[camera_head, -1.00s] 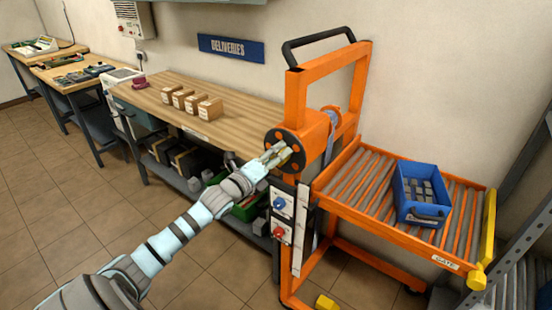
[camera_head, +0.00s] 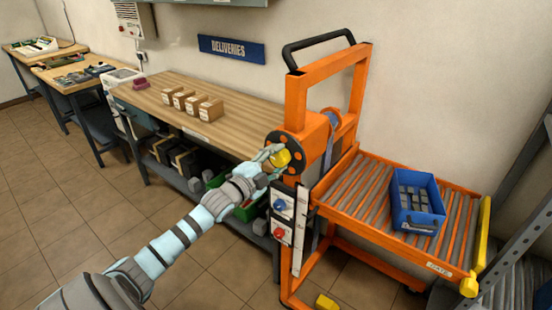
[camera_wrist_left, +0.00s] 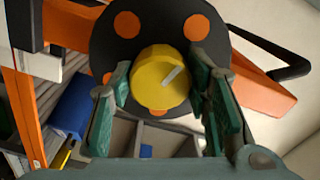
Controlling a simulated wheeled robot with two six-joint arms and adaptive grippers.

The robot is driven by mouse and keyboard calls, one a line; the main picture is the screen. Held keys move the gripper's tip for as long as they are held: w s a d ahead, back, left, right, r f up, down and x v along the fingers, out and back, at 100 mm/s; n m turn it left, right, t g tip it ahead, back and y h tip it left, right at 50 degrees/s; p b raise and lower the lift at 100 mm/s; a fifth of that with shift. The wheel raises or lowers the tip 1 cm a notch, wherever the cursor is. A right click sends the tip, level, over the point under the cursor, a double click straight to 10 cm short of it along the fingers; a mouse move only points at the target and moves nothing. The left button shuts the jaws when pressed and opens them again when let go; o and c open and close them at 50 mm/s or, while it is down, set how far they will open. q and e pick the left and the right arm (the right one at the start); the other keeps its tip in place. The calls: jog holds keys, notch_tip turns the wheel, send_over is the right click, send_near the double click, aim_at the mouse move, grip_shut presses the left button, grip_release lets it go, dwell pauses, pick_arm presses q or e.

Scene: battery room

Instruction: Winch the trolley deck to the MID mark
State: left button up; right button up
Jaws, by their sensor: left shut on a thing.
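The orange trolley (camera_head: 292,110) stands at the right end of the bench, with a black winch wheel (camera_head: 296,150) on its near side. My left gripper (camera_head: 272,157) is shut on the wheel's yellow knob (camera_head: 281,159). In the left wrist view the yellow knob (camera_wrist_left: 160,78) sits between the green finger pads, in front of the black wheel (camera_wrist_left: 110,45). The roller deck (camera_head: 345,208) carries a blue bin (camera_head: 418,217) of grey blocks. A white scale strip (camera_head: 300,232) runs down the upright; its marks are too small to read. My right gripper is not in view.
A wooden bench (camera_head: 245,117) with several small boxes stands left of the trolley. A panel with blue and red knobs (camera_head: 281,217) is below the wheel. A yellow block (camera_head: 326,302) is low by the trolley's foot. Grey metal racking (camera_head: 520,238) stands close at the right.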

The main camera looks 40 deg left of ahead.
pick_arm(q)
jog(key=n+p, duration=0.1)
jog(key=n, duration=0.4)
jog(key=shift+n, duration=0.3)
jog(key=n, duration=0.5)
jog(key=shift+d+n+p, duration=0.1)
jog(key=shift+n+p, duration=0.2)
jog(key=shift+p, duration=0.1)
jog(key=n, duration=0.5)
jog(key=shift+p, duration=0.35)
jog(key=n, duration=0.5)
jog(key=shift+d, duration=0.1)
jog(key=shift+n, duration=0.4)
jog(key=o, duration=1.2)
jog(key=shift+c, duration=0.2)
